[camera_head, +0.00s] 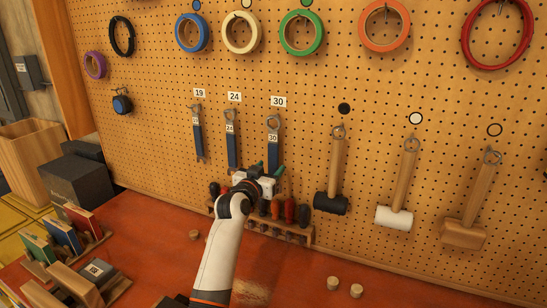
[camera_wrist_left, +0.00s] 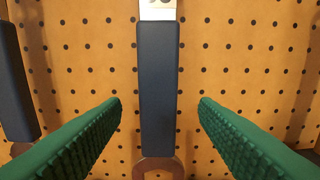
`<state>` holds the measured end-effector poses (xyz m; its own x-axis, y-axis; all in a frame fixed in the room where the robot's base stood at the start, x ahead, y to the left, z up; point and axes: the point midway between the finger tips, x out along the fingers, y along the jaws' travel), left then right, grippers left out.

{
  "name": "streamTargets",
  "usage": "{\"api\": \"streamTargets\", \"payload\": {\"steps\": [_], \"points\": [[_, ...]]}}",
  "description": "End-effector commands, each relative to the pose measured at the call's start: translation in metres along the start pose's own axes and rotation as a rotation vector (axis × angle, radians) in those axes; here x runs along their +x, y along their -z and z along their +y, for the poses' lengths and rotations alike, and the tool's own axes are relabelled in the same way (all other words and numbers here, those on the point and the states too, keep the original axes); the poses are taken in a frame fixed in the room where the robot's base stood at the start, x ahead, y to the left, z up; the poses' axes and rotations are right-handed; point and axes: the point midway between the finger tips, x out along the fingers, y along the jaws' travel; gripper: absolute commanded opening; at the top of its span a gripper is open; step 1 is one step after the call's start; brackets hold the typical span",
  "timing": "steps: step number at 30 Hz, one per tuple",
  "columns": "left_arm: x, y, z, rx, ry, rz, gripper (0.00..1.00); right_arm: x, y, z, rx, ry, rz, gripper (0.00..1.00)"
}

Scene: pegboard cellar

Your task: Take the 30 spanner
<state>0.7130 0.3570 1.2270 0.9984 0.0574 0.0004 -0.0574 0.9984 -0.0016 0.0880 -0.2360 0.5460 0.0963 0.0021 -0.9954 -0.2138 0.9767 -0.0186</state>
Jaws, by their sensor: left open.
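The 30 spanner (camera_head: 273,143) hangs upright on the pegboard under its "30" label (camera_head: 278,101), the rightmost of three spanners with dark blue grips. My left gripper (camera_head: 268,169) is at its lower part, with green fingers open. In the left wrist view the blue grip of the spanner (camera_wrist_left: 157,70) runs down the middle. The open fingers of my left gripper (camera_wrist_left: 160,105) stand one on each side of it, with gaps on both sides. The spanner's top end is outside that view. My right gripper is not in view.
The 24 spanner (camera_head: 232,143) hangs close on the left and shows in the wrist view (camera_wrist_left: 17,85). The 19 spanner (camera_head: 198,135) is further left. A rack of screwdrivers (camera_head: 289,212) sits below, behind my arm. A black mallet (camera_head: 330,204) hangs to the right.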

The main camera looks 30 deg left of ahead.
Motion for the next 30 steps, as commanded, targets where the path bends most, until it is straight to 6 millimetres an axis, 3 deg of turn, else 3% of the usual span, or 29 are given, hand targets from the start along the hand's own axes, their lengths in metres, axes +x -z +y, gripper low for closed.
{"api": "streamTargets", "payload": {"steps": [2, 7, 17, 27, 30], "points": [[0.012, -0.002, 0.001, -0.001, 0.000, 0.003, 0.55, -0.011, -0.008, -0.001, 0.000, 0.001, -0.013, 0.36], [0.031, 0.001, 0.002, 0.001, 0.001, 0.001, 0.55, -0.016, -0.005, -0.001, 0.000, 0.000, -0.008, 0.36], [0.038, 0.003, 0.002, 0.002, 0.000, 0.000, 0.55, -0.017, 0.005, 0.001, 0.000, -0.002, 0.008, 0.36], [0.038, 0.003, 0.002, 0.002, 0.000, 0.001, 0.02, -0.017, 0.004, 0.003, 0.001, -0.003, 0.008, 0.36], [0.038, 0.001, 0.002, 0.002, -0.001, -0.002, 0.00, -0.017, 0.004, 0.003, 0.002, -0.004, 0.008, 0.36]]}}
